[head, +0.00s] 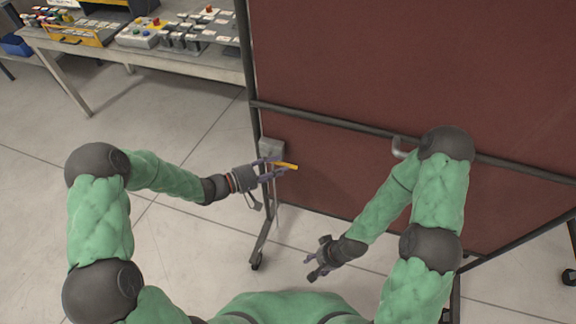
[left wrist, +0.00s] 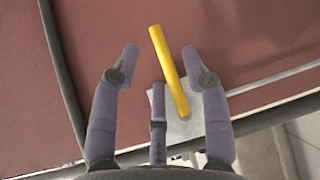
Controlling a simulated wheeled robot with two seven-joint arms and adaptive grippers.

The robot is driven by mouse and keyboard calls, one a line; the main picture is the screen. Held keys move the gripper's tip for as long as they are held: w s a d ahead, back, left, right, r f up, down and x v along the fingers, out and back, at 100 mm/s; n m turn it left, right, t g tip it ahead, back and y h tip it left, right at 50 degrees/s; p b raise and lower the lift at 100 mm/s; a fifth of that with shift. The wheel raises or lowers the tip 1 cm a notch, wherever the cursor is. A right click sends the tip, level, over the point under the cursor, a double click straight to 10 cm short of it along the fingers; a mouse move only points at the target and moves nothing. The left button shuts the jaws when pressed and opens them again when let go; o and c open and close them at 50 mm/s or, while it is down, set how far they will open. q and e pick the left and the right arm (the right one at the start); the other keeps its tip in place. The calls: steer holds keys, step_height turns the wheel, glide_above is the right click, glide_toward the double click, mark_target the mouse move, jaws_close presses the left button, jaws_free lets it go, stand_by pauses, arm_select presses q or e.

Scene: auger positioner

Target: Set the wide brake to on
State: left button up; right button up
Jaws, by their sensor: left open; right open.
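A yellow lever (head: 288,166) is mounted on a grey box (head: 270,147) at the left post of the dark red panel. In the left wrist view the lever (left wrist: 168,70) stretches from the pale grey plate (left wrist: 158,128) up between my fingers. My left gripper (head: 279,167) is open at the lever, with a finger on each side of it. I cannot tell whether any finger touches it. My right gripper (head: 318,263) is open and empty, low in front of the panel, away from the lever. Any marking for on or off is not readable.
The dark red panel (head: 420,60) stands in a dark frame with casters (head: 257,262). A horizontal bar (head: 330,118) crosses it, with a grey bent handle (head: 400,146). A workbench (head: 200,62) with several devices stands at the upper left. The floor at left is clear.

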mark_target(286, 165)
arm_select(q)
steer(key=shift+b+x, duration=0.45)
steer(key=shift+x, duration=1.75)
jaws_close()
